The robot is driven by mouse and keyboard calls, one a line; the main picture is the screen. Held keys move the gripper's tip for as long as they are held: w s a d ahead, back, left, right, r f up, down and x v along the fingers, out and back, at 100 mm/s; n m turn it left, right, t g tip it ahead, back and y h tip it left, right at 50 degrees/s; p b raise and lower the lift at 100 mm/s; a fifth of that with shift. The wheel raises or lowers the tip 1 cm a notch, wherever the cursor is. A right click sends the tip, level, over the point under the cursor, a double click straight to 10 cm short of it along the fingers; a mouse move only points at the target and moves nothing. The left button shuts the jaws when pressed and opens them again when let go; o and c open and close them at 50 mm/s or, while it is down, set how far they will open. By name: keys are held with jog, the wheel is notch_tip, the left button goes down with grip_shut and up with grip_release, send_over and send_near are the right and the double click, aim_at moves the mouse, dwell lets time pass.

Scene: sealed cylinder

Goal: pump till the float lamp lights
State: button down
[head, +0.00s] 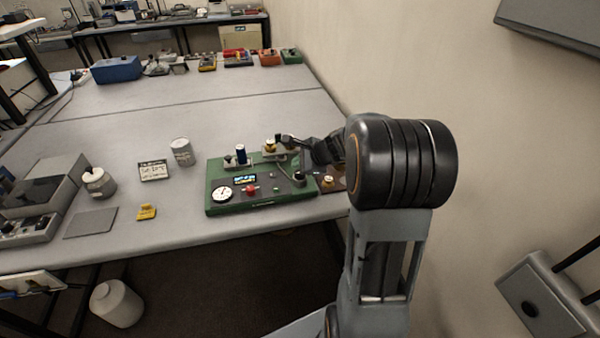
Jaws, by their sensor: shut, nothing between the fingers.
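A green-edged apparatus (262,203) with a dark top panel sits near the table's front edge, at the middle of the head view. On it are a round white gauge (222,194), a blue-lit display (245,179), a red knob or button (251,189), an upright blue cylinder (241,155), a yellow-topped part (270,146) and a black knob (299,178). I cannot tell which part is the float lamp or whether it is lit. My gripper (286,141) is shut and empty, above the apparatus's back right, close beside the yellow-topped part. My wrist hides some of that corner.
A brass-coloured knob on a brown plate (328,182) lies right of the apparatus. A grey can (182,152), a small sign (153,170), a yellow item (146,211) and a jar (98,181) stand left. The table behind is mostly clear; a wall (400,70) bounds the right.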

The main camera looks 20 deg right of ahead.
jog(key=shift+f, duration=0.15)
dwell(0.5)
jog(key=shift+f+b, duration=0.3)
jog(key=shift+b, duration=0.2)
jog(key=shift+f+b, duration=0.85)
jog(key=shift+f, duration=0.05)
dwell(0.8)
jog(key=shift+r, duration=0.1)
dwell(0.3)
jog(key=shift+r+p, duration=1.1)
jog(key=shift+r, duration=0.15)
jog(key=shift+r+p, duration=2)
jog(key=shift+r, duration=0.5)
dwell(0.9)
